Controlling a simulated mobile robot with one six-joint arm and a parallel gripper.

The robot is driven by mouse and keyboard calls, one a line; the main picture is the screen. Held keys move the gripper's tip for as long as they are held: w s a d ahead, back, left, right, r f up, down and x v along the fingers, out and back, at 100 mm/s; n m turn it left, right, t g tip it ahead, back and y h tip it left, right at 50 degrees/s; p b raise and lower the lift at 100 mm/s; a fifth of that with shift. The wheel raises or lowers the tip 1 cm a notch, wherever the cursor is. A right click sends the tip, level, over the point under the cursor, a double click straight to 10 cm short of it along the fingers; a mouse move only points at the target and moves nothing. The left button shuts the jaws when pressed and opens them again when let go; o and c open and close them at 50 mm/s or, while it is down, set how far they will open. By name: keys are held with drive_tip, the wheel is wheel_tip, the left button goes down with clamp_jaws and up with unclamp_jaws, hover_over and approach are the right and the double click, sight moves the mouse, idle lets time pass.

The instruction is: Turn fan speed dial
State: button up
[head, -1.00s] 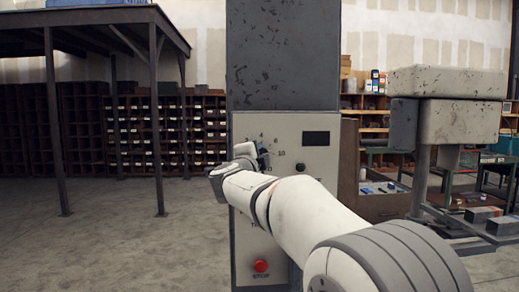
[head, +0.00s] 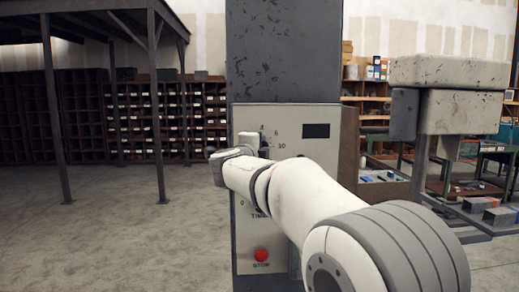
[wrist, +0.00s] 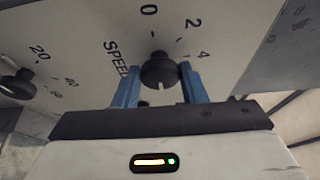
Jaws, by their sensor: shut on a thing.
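The speed dial (wrist: 160,72) is a round black knob with a white pointer line, on a pale panel marked SPEED, 0, 2 and 4. My gripper (wrist: 159,84) has its two blue fingers on either side of this dial, shut on it. The pointer line faces the bottom of the wrist view, toward my gripper. In the head view the pale control panel (head: 285,148) stands on a dark grey column. My arm hides most of the dial and the panel's middle there.
A second black knob (wrist: 15,86), marked 20, 40, 60, sits at the left of the wrist view. A red stop button (head: 261,255) is low on the panel. A dark display (head: 316,130) is at its top right. Open floor (head: 110,235) lies to the left.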

drive_tip(key=o, duration=1)
drive_tip(key=shift+b+v, duration=0.55)
drive_tip(key=shift+v, duration=3.35)
